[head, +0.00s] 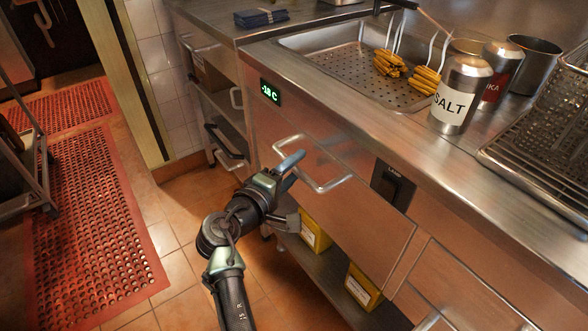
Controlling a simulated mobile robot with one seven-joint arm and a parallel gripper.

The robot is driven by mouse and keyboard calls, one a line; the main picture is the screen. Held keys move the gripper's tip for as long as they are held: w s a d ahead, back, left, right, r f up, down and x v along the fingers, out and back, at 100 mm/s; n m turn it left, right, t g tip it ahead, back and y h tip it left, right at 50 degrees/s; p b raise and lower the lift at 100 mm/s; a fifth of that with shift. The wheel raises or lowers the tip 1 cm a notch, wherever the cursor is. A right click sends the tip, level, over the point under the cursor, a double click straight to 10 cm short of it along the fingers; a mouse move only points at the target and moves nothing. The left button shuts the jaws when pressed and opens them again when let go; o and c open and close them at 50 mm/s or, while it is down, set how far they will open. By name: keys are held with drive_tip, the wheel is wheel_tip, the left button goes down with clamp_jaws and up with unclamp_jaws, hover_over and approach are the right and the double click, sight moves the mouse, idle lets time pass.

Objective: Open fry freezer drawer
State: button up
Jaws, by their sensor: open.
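The fry freezer drawer (352,210) is a metal front below the counter, under a green temperature display (270,91). It looks shut. Its metal bar handle (328,187) runs across the upper left of the front. My gripper (288,172) is open at the left part of this handle, with one finger close to the bar. I cannot tell whether the bar lies between the fingers or whether they touch it.
On the counter (330,72) stand a salt shaker (460,95), a second shaker (497,70) and a tray of fries (340,62). Yellow boxes (313,232) sit on a low shelf. Red mats (85,220) cover floor at left; tiled floor beside my arm is clear.

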clamp_jaws()
idle(1.4)
